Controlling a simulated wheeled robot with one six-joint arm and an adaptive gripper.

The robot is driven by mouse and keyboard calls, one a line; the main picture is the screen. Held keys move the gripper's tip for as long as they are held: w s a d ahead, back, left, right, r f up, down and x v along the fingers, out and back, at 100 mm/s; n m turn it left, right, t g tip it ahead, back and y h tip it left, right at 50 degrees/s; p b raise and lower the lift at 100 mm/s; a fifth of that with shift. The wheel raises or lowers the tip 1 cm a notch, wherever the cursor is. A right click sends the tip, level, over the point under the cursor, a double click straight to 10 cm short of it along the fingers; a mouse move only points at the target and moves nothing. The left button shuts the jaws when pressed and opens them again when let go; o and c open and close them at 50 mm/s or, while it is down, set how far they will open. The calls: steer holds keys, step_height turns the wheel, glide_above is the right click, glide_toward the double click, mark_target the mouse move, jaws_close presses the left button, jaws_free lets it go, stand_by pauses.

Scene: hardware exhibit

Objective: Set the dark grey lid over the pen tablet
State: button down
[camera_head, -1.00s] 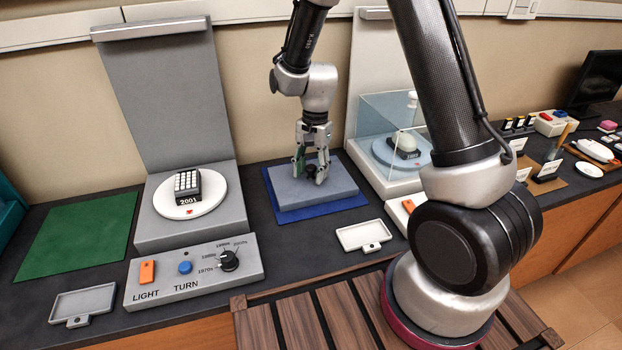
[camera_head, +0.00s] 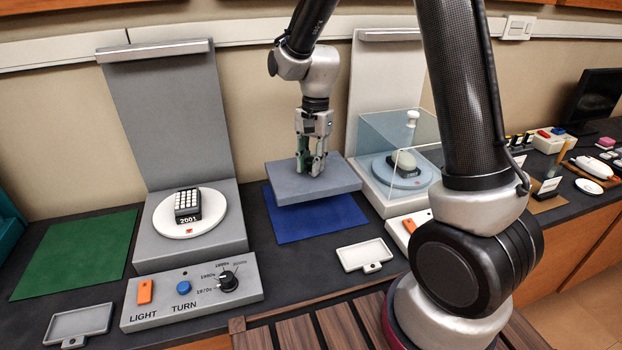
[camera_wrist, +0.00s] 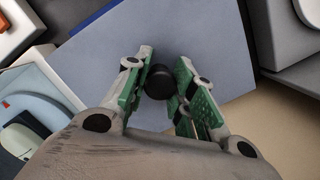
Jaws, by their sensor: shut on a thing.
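My gripper (camera_head: 311,170) is shut on the black knob (camera_wrist: 160,82) of a flat grey lid. The lid (camera_head: 278,178) hangs roughly level above the blue mat (camera_head: 318,226), with a gap between them. In the wrist view the lid (camera_wrist: 200,38) fills the middle, and the knob sits between the fingers. I cannot clearly pick out the pen tablet. A dark block with pale keys, marked 2001 (camera_head: 188,205), sits on the round white turntable (camera_head: 165,225) at the left and has no cover.
A clear case (camera_head: 375,135) with a white knob stands right of the lid, close to it, over a pale rounded device. An empty green mat (camera_head: 75,250) lies at the left. The control panel (camera_head: 200,297) and a small white tray (camera_head: 362,256) are in front.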

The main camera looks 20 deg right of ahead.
mark_target(311, 159)
steer(key=shift+r, duration=3.55)
